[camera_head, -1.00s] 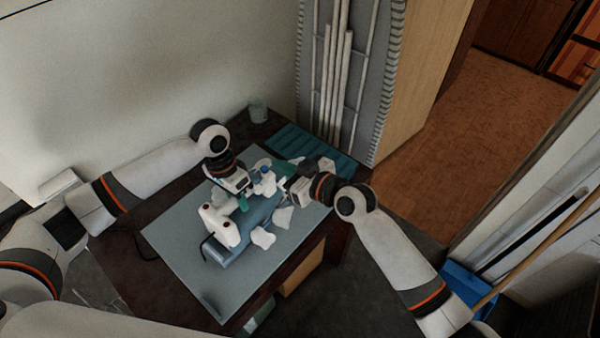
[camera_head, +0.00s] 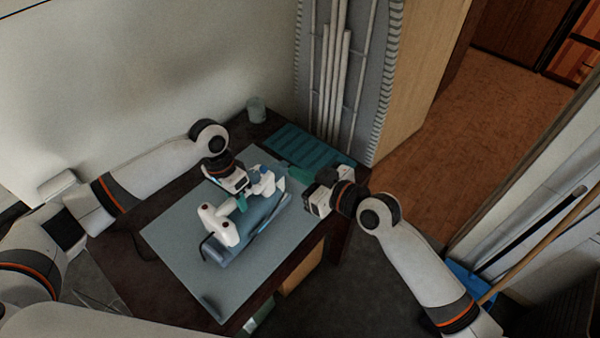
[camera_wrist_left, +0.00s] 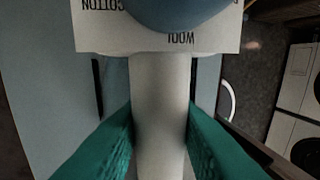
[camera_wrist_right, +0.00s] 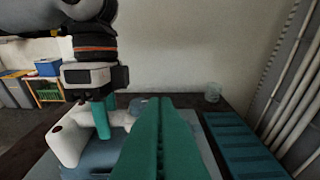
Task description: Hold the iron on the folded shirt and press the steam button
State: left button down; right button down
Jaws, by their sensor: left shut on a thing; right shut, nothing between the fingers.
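The white iron (camera_head: 219,228) with a blue dial (camera_head: 266,171) rests on the folded blue shirt (camera_head: 268,218) on the grey mat. My left gripper (camera_head: 241,203) is shut around the iron's handle. In the left wrist view the white handle (camera_wrist_left: 158,110) sits between the green fingers, below an upside-down plate lettered COTTON and WOOL. My right gripper (camera_head: 284,167) is shut and empty, apart from the iron, to its right. In the right wrist view its green fingers (camera_wrist_right: 165,105) lie together, with the iron (camera_wrist_right: 70,140) to the left.
The grey mat (camera_head: 175,232) covers much of the dark table. A teal ribbed tray (camera_head: 318,150) lies at the back right. A cup (camera_head: 256,109) stands at the back corner near the wall. The mat's front part is mostly clear.

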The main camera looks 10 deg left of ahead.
jog(key=shift+r, duration=0.1)
jog(key=shift+s+r, duration=0.2)
jog(key=shift+r, duration=0.4)
send_over(271, 175)
jog(key=shift+a+f, duration=0.25)
jog(key=shift+f, duration=0.95)
notch_tip(271, 175, down, 3)
jog(key=shift+d+r, duration=0.1)
jog(key=shift+d, duration=0.05)
jog(key=shift+f, duration=0.6)
